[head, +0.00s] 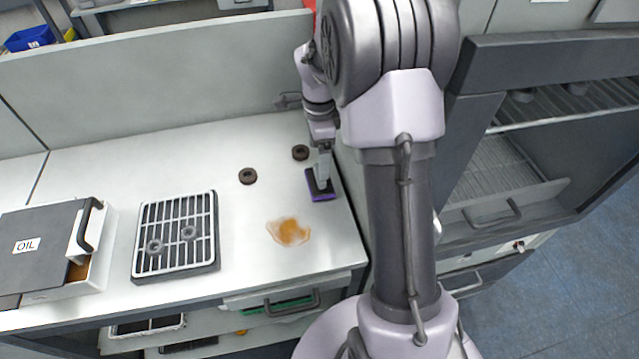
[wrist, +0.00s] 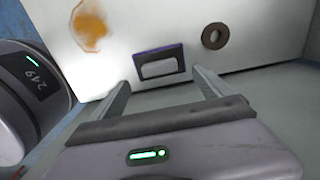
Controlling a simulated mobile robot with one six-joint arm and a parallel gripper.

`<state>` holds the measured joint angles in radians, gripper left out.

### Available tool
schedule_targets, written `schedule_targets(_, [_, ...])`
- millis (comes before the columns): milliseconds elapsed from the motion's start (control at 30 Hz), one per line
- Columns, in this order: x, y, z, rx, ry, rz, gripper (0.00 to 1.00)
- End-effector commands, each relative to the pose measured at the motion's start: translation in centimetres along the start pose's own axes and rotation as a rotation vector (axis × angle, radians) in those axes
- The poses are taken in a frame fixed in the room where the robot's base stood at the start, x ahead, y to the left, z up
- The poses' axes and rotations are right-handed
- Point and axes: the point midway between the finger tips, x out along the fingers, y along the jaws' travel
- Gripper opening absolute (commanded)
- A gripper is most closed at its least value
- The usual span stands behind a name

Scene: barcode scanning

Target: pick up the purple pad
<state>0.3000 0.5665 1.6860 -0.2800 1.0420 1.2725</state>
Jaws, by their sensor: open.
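The purple pad (head: 314,190) lies near the right end of the white counter, below the end of my arm. In the wrist view, the pad (wrist: 141,56) is a dark rectangle with a purple edge and a light grey block on top. My gripper (wrist: 160,80) is open and empty in the wrist view. Its two fingers spread to either side of the pad's near edge, with the pad ahead between and just beyond the tips. In the head view, the arm's end hides part of the pad, and I cannot tell the exact gap.
An orange-brown stain (head: 289,231) lies left of the pad. Two dark rings (head: 248,176) (head: 300,152) lie nearby. A black rack (head: 177,236) and an OIL box (head: 40,246) stand further left. A wall runs behind the counter; a dark oven-like unit (head: 550,130) stands at right.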

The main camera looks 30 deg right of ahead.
Motion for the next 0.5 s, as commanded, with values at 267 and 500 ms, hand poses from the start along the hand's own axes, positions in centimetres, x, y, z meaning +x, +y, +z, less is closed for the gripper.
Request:
schedule_targets(267, [3.5, 0.2, 0.0, 0.0, -0.001, 0.0, 0.89])
schedule_targets(500, [6.3, 0.2, 0.0, -0.001, 0.0, -0.002, 0.89])
